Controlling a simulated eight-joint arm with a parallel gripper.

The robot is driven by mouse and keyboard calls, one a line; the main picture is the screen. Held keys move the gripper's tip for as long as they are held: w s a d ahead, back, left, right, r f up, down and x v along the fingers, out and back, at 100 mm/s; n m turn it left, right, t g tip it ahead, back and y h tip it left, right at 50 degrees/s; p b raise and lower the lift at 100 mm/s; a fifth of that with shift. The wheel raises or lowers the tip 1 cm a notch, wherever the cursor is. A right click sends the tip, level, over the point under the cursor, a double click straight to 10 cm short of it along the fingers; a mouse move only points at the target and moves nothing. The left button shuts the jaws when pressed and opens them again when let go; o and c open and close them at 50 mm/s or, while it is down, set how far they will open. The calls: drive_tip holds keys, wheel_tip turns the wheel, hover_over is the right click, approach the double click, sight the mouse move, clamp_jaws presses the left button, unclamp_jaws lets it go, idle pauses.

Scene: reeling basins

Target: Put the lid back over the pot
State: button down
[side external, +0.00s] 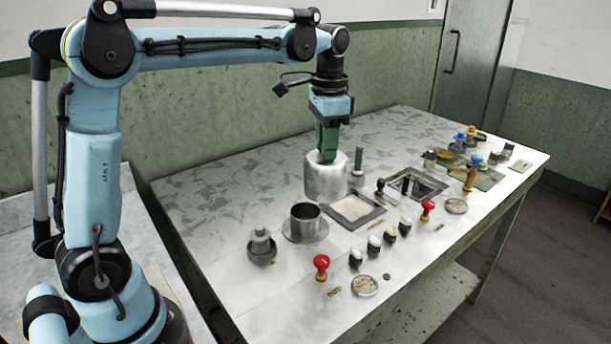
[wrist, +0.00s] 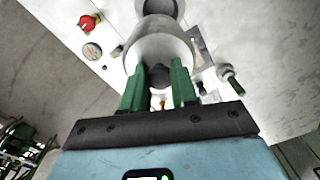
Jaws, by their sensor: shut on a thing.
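A pale, mottled cylinder that looks like the lid (side external: 326,184) is under my gripper (side external: 327,158). My gripper's green fingers point down at its top. In the wrist view the fingers (wrist: 158,88) stand either side of a dark round part at the top of the lid (wrist: 158,45) and are shut on it. I cannot tell whether the lid's lower edge touches the table. The open grey metal pot (side external: 304,222), on a round base, stands apart from the lid, nearer the side camera. In the wrist view the pot (wrist: 161,8) shows partly at the top edge.
A framed shallow tray (side external: 357,209) lies right of the pot, and a green-topped post (side external: 358,162) stands right of the lid. A red knob (side external: 321,264), small dark-and-white pieces (side external: 374,245) and a speckled dish (side external: 364,286) are in front. The tabletop (side external: 225,200) left of the lid is clear.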

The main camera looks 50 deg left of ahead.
sight(306, 185)
drive_tip(key=shift+s+a+f, duration=0.15)
drive_tip(key=shift+s+a, duration=0.95)
drive_tip(key=shift+s, duration=0.15)
drive_tip(key=shift+s+a+f, duration=0.25)
drive_tip(key=shift+s, duration=0.1)
drive_tip(key=shift+f, duration=1.85)
drive_tip(key=shift+f, duration=0.2)
drive_tip(key=shift+f, duration=0.35)
drive_tip(key=shift+f, duration=0.95)
drive_tip(key=shift+f, duration=0.35)
drive_tip(key=shift+f, duration=1.05)
